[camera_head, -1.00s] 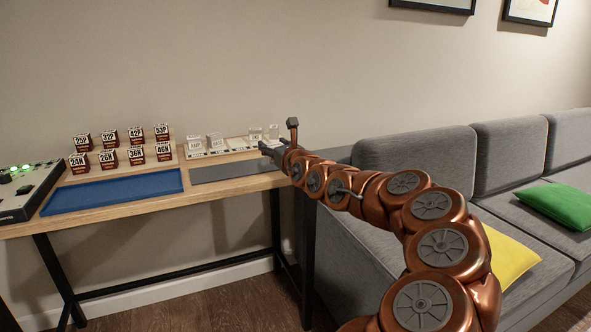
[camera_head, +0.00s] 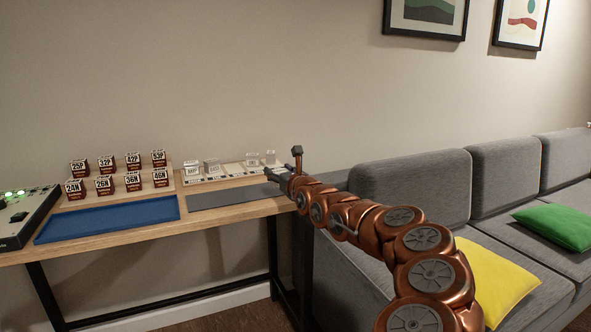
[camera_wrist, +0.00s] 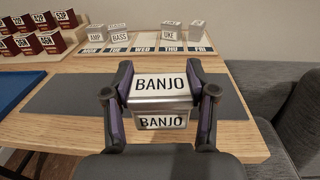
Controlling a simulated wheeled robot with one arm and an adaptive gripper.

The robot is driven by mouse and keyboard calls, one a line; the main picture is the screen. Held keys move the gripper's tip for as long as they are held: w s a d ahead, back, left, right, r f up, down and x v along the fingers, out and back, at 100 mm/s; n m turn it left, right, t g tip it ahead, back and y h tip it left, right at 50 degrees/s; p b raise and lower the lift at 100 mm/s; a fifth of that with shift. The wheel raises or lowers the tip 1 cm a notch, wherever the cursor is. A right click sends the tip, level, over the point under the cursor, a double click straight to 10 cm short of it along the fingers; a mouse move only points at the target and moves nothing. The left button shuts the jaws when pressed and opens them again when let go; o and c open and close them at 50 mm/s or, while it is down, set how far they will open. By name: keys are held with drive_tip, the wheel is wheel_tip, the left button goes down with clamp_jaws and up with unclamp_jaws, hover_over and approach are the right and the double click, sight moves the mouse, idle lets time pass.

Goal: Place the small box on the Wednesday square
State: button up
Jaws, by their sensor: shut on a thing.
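My gripper (camera_wrist: 163,100) is shut on a small metal box labelled BANJO (camera_wrist: 161,84), with a dark finger on either side. The box is in front of the day board (camera_wrist: 140,64), over the grey mat (camera_wrist: 63,103); I cannot tell its exact height. The Wednesday square (camera_wrist: 144,41), marked WED, is bare. Small boxes AMP (camera_wrist: 96,33) and BASS (camera_wrist: 119,33) stand left of it, UKE (camera_wrist: 168,30) and another box (camera_wrist: 196,31) right of it. In the head view my gripper (camera_head: 276,173) is at the table's right end, and the held box is hard to make out.
Dark red labelled boxes (camera_head: 104,184) stand on a stepped wooden rack at the left. A blue tray (camera_head: 108,220) lies in front of them. A device with green lights (camera_head: 22,215) is at the far left. A grey sofa (camera_head: 410,176) stands close on the right.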

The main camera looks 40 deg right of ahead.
drive_tip(key=shift+w+d+r+p, duration=0.2)
drive_tip(key=shift+d+r+p, duration=0.1)
drive_tip(key=shift+d+p, duration=0.2)
drive_tip(key=shift+w+d+f+p, duration=0.25)
drive_tip(key=shift+d+p, duration=0.25)
drive_tip(key=shift+p, duration=0.4)
drive_tip(key=d+p, duration=0.1)
drive_tip(key=w+d+p, duration=0.1)
drive_tip(key=p, duration=0.1)
drive_tip(key=shift+w+d+f, duration=0.1)
drive_tip(key=shift+w+d, duration=0.1)
drive_tip(key=shift+d, duration=0.15)
drive_tip(key=shift+w+d+f, duration=0.15)
drive_tip(key=shift+d, duration=0.25)
drive_tip(key=shift+w+d+f, duration=0.1)
drive_tip(key=shift+d, duration=0.25)
drive_tip(key=shift+w+d+f+p, duration=0.1)
drive_tip(key=shift+w+d+p, duration=0.25)
drive_tip(key=shift+d, duration=0.55)
drive_tip(key=shift+w+d+f+p, duration=0.15)
drive_tip(key=shift+w+d, duration=0.4)
drive_tip(key=shift+d, duration=0.4)
drive_tip(key=shift+w+d+f+p, duration=0.15)
drive_tip(key=shift+w+d, duration=0.3)
drive_tip(key=shift+d, duration=0.45)
drive_tip(key=shift+w+d+f, duration=0.1)
drive_tip(key=shift+d+f, duration=0.05)
drive_tip(key=shift+f, duration=1.35)
drive_tip(key=shift+f, duration=0.25)
drive_tip(key=o, duration=1.2)
